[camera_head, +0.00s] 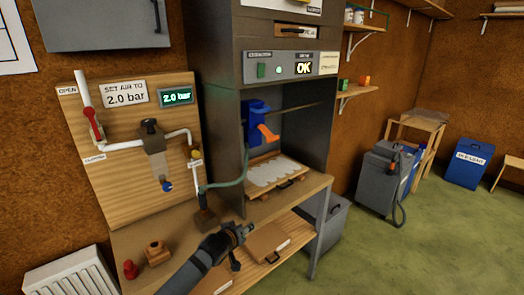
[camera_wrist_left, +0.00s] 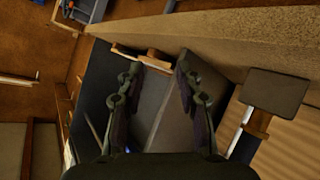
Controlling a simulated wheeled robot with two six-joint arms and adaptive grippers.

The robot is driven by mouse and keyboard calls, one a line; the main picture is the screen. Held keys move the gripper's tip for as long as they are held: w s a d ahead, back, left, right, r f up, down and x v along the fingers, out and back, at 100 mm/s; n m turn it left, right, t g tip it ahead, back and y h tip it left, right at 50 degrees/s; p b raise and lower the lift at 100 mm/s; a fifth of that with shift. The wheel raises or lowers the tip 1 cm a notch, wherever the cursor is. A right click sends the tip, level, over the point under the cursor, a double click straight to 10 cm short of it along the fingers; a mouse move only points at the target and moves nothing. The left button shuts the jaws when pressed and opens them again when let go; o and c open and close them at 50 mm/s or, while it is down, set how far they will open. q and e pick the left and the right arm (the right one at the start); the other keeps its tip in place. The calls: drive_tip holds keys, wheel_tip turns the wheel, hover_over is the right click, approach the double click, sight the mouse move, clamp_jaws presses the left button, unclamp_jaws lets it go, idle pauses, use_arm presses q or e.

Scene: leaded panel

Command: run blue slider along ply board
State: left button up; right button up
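A blue slider (camera_head: 256,112) with an orange handle (camera_head: 268,133) sits on a dark rod at the left of the bench cabinet's open bay. Below it lies a pale ply board (camera_head: 258,187) carrying a whitish wavy-edged sheet (camera_head: 274,172). My left gripper (camera_head: 246,231) is in front of and below the board, near the bench's front edge, apart from the slider. In the left wrist view its two fingers (camera_wrist_left: 158,88) stand apart with nothing held between them. I cannot make out the slider in that view. My right gripper is not in view.
A panel with pipes, a red-handled valve (camera_head: 95,124) and a "2.0 bar" display (camera_head: 176,96) stands at left. A green hose (camera_head: 228,184) runs beside the bay. A red knob (camera_head: 130,269) and a wooden block (camera_head: 156,252) are on the bench.

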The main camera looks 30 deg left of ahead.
use_arm(q)
drive_tip(key=w+a+r+n+t+h, duration=0.1)
drive_tip(key=w+r+n+t, duration=0.15)
drive_tip(key=r, duration=0.85)
drive_tip(key=w+a+r+n+t, duration=0.1)
drive_tip(key=w+r+t, duration=0.25)
drive_tip(key=r, duration=0.85)
drive_tip(key=n+t+h, duration=0.1)
drive_tip(key=t+h, duration=0.1)
approach(262, 111)
drive_tip(key=shift+n+y, duration=0.25)
drive_tip(key=shift+y, duration=0.05)
drive_tip(key=w+p, duration=0.1)
drive_tip(key=w, duration=0.2)
drive_tip(key=w+r+p, duration=0.1)
drive_tip(key=w+p, duration=0.1)
drive_tip(key=w, duration=0.1)
drive_tip(key=w+p, duration=0.1)
drive_tip(key=w, duration=0.2)
drive_tip(key=shift+w+r+p, duration=0.3)
drive_tip(key=shift+w+p, duration=0.05)
drive_tip(key=shift+w, duration=0.45)
drive_tip(key=shift+c, duration=0.5)
clamp_jaws()
